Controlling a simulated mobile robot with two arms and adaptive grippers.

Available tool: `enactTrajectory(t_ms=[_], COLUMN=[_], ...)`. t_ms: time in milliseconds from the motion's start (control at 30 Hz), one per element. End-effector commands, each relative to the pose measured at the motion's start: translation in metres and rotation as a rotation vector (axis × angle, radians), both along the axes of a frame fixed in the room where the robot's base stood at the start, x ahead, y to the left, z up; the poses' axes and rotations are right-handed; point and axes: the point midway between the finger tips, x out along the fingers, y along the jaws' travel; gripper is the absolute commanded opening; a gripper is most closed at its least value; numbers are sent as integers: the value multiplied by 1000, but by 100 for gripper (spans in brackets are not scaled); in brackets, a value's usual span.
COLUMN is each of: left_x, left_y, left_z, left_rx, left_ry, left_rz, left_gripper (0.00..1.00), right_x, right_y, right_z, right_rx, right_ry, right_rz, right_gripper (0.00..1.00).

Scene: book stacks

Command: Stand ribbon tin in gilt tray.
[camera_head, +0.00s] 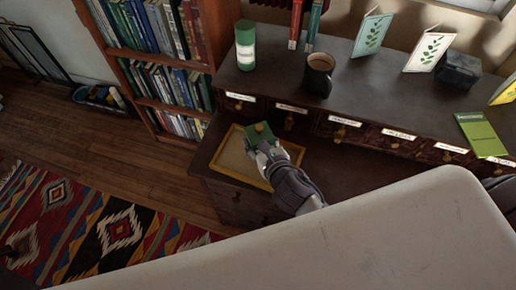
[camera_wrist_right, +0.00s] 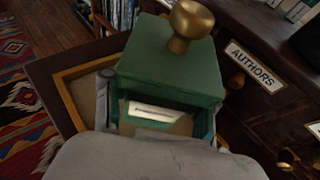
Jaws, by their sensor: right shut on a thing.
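My right gripper (camera_head: 265,151) is shut on the tin. I cannot tell whether the tin's base touches the tray floor. My left gripper is not in view.
A raised desk ledge with labelled drawers (camera_head: 343,123) stands close behind the tray. On it are a green cylinder (camera_head: 245,47), a dark mug (camera_head: 318,75) and several cards. A bookcase (camera_head: 165,70) stands at the left. The lower desk's left edge is near the tray.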

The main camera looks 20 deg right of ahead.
Motion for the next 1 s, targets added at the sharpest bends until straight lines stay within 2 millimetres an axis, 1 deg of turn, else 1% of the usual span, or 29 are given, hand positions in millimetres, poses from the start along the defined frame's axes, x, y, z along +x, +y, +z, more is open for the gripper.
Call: enactTrajectory(t_ms=[67, 200, 333, 400, 633, 767, 800, 933, 1000], left_x=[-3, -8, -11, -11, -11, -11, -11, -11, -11], left_y=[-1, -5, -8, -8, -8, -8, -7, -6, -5], left_z=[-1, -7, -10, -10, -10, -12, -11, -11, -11], left_rx=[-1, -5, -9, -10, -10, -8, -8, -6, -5], left_ry=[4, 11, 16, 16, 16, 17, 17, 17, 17], left_rz=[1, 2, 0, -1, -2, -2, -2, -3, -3], left_gripper=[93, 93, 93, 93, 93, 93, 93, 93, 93], right_x=[2, 1, 1, 1, 2, 2, 1, 1, 1], right_y=[3, 4, 3, 3, 3, 3, 3, 3, 3], right_z=[-3, -25, -40, -42, -42, -46, -46, -45, -45], right_rx=[1, 2, 1, 0, -1, -1, -1, -1, -1], right_ry=[0, 3, 1, 1, 0, 0, 0, 0, 0], right_rz=[0, -1, 0, 1, 1, 2, 1, 1, 1], right_gripper=[21, 21, 21, 21, 21, 21, 61, 82, 83])
